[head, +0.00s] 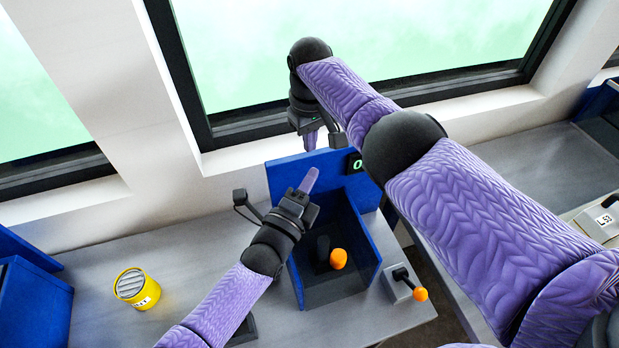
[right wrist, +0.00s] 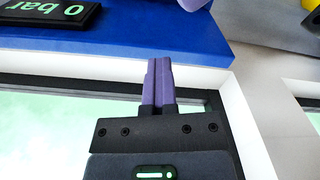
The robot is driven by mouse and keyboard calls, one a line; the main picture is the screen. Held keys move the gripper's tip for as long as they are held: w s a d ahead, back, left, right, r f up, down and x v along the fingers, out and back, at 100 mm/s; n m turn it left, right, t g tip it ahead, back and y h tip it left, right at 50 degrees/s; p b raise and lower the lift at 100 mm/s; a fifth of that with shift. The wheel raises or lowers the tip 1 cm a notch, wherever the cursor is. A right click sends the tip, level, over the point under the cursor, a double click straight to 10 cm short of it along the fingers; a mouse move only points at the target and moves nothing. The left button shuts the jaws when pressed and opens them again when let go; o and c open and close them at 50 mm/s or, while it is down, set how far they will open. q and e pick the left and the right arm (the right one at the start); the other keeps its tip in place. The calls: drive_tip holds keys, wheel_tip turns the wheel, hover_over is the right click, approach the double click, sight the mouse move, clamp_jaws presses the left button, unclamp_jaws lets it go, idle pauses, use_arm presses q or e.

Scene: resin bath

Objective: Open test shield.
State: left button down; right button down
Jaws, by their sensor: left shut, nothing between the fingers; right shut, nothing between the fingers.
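A blue box-like enclosure (head: 366,238) stands on the grey bench, with a taller blue back panel. I cannot tell which part of it is the test shield. Inside is a dark lever with an orange knob (head: 338,259). My left gripper (head: 310,180) is shut and empty above the enclosure's back left part. My right gripper (head: 311,142) is shut and empty behind the back panel, near the window sill. In the right wrist view its purple fingers (right wrist: 158,82) point toward the blue panel (right wrist: 180,35); contact is unclear.
A display reading 0 bar (right wrist: 45,10) sits on the back panel. A second orange-knobbed lever (head: 420,294) stands right of the enclosure. A yellow can (head: 136,288) stands on the bench (head: 90,250) at left. Windows line the back wall. My right arm crosses the right side.

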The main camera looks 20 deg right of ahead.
drive_tip(key=c, duration=1.3)
unclamp_jaws()
drive_tip(key=o, duration=1)
drive_tip(key=shift+o, duration=0.2)
drive_tip(key=shift+r, duration=0.1)
